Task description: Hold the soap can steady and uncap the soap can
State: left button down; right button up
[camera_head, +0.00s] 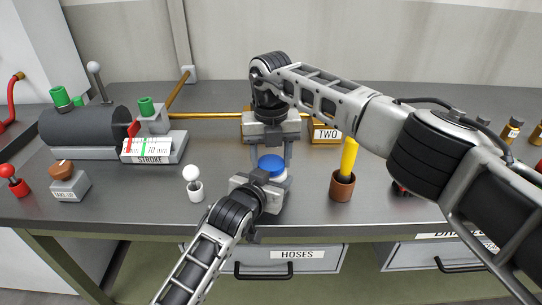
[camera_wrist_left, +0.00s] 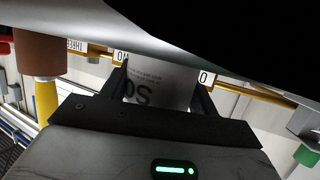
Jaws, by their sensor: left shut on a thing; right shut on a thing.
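The soap can (camera_head: 281,180) is a pale can with a blue cap (camera_head: 271,163), upright on the dark bench near its front edge. My left gripper (camera_head: 268,182) reaches in from the front and is shut on the can's body. In the left wrist view the can's pale side with dark lettering (camera_wrist_left: 155,82) sits between the two fingers (camera_wrist_left: 162,95). My right gripper (camera_head: 270,153) comes down from above, its fingers on either side of the blue cap and shut on it. The lower can is partly hidden by my left gripper.
A brass pipe (camera_head: 210,116) runs behind. A HOSES drawer (camera_head: 265,258) is below the edge.

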jog(key=shift+n, duration=1)
jog(key=o, duration=1.1)
jog(key=shift+c, duration=0.2)
jog(key=shift+r, duration=0.15)
